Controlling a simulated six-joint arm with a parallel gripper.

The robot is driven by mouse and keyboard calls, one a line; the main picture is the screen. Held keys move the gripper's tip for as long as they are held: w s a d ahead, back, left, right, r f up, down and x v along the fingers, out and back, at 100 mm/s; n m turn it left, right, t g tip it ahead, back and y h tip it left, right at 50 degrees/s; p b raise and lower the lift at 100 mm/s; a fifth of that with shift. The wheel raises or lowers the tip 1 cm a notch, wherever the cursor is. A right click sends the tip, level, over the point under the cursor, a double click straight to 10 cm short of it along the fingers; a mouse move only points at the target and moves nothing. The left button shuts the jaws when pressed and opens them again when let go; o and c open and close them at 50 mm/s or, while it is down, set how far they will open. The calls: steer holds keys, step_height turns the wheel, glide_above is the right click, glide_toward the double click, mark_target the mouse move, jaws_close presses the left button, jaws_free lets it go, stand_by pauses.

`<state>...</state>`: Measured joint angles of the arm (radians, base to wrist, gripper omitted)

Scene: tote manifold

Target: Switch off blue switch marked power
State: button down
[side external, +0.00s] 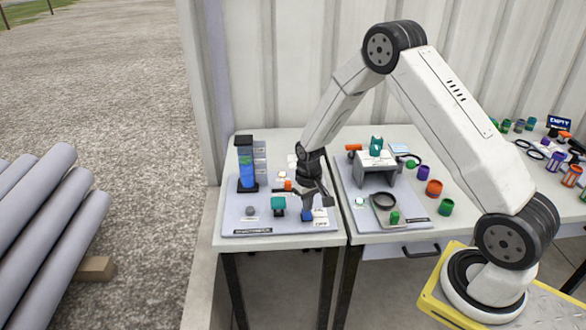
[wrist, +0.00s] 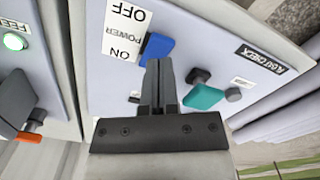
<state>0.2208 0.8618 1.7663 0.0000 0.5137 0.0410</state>
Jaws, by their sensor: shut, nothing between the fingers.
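The blue switch (wrist: 158,46) sits on a pale grey panel (wrist: 215,30), beside a white label (wrist: 124,32) reading OFF, POWER and ON, upside down in the wrist view. I cannot tell which position the switch is in. My gripper (wrist: 158,64) is shut and empty, with its fingertips right at the near edge of the blue switch; I cannot tell whether they touch. In the side view the blue switch (side external: 306,215) is at the front right of the left panel (side external: 240,213), directly below my gripper (side external: 308,206).
A blue column (side external: 247,170) stands at the panel's back left.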

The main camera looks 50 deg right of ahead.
mark_target(307, 215)
steer(key=shift+f, duration=1.3)
stand_by(1.2)
steer(key=shift+r, duration=3.45)
steer(key=shift+r, duration=0.15)
steer(key=shift+s+a+r, duration=0.2)
steer(key=shift+a+r, duration=0.05)
steer(key=s+a+r+n+t, duration=0.1)
steer(key=s+a+r, duration=0.3)
steer(key=s, duration=0.4)
steer(key=s+a+r+n+t, duration=0.1)
steer(key=s+a+r+n, duration=0.1)
steer(key=s+a+r, duration=0.3)
steer(key=shift+s+a+r+t, duration=0.25)
steer(key=shift+s+r, duration=0.2)
steer(key=shift+s, duration=0.9)
